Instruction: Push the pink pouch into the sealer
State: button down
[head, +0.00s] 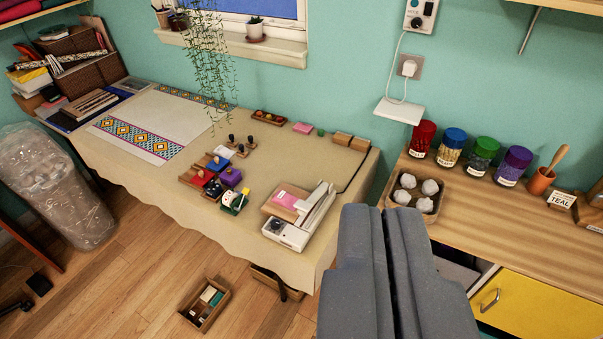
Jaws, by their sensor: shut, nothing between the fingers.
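The pink pouch (287,200) lies flat on a wooden board (272,208) near the front right part of the cloth-covered table. The sealer (293,232), white with a dark round knob and a long raised arm, stands right beside the board. The pouch's right edge is close to the sealer; I cannot tell whether any of it is between the jaws. My gripper (368,212) is large and grey in the foreground, to the right of the sealer. Its two fingers are together and hold nothing. It appears apart from the pouch.
Stamps and coloured ink pads (212,178) stand left of the sealer. A pink block (303,127) lies at the back. A wooden counter (470,215) on the right holds jars and a tray of white balls (415,192). An open box (205,304) sits on the floor.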

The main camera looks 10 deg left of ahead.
aim_at(283, 198)
jog(key=z, duration=0.35)
jog(key=i, duration=1.3)
jog(key=u, duration=0.4)
jog(key=i, duration=0.9)
jog(key=u, duration=0.5)
